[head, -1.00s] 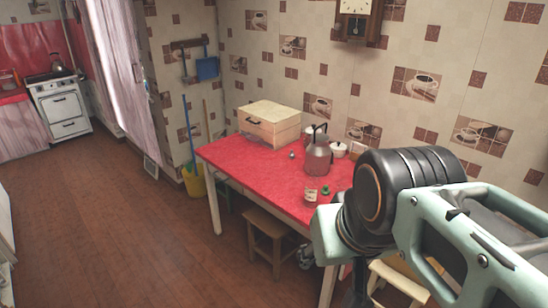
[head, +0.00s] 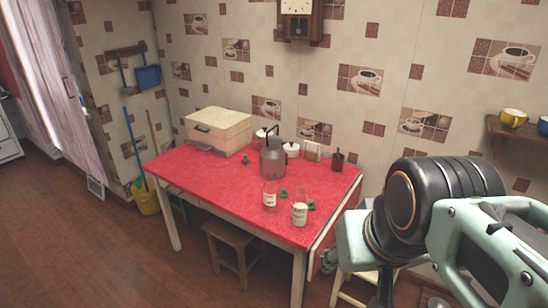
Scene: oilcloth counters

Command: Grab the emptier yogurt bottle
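Two small clear bottles with pale labels stand upright on the red table (head: 215,180), near its front right part. The left bottle (head: 269,193) looks mostly see-through above its label. The right bottle (head: 300,212) stands nearer to me and looks whiter in its lower part. The exact fill levels are too small to tell for sure. My arm fills the right side of the view, to the right of both bottles and apart from them. My gripper's fingers do not show.
A grey jug (head: 272,160) stands behind the bottles. Small green items (head: 311,205) lie close to them. A cream box (head: 218,130) sits at the back left. White pots (head: 291,150) stand at the back. A stool (head: 232,240) is under the table.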

